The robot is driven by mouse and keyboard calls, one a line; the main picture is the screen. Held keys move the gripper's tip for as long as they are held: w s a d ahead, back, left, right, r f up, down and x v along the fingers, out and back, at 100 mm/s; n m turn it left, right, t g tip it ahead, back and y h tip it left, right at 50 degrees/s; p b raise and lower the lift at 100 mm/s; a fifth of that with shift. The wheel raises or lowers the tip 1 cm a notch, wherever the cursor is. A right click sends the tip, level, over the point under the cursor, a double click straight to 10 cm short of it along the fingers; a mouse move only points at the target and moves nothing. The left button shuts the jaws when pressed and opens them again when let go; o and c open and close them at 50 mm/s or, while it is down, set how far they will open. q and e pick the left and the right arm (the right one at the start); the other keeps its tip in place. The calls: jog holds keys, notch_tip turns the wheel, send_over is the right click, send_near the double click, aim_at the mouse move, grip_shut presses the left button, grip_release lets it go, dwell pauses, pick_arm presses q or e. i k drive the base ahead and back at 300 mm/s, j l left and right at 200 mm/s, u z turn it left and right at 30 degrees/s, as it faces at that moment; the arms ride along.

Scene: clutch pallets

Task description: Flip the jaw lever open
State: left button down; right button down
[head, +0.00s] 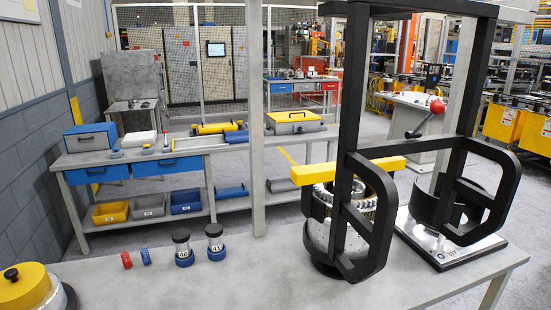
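A black lever with a red ball knob (437,106) stands tilted up to the right behind the black frame, at the right of the head view. Neither of my grippers shows in the head view.
A tall black frame (355,75) with two looped handles (368,235) stands before the fixture. A silver cylinder (318,232) and yellow bar (310,174) are beside it. Dark-capped cylinders (181,250) and a yellow-topped part (28,285) are left; the grey tabletop (240,285) between is clear.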

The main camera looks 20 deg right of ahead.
aim_at(437, 107)
jog(key=z, duration=1.45)
jog(key=i+l+z, duration=0.15)
jog(key=z, duration=0.25)
jog(key=i+z, duration=0.4)
jog(key=k+l, duration=0.05)
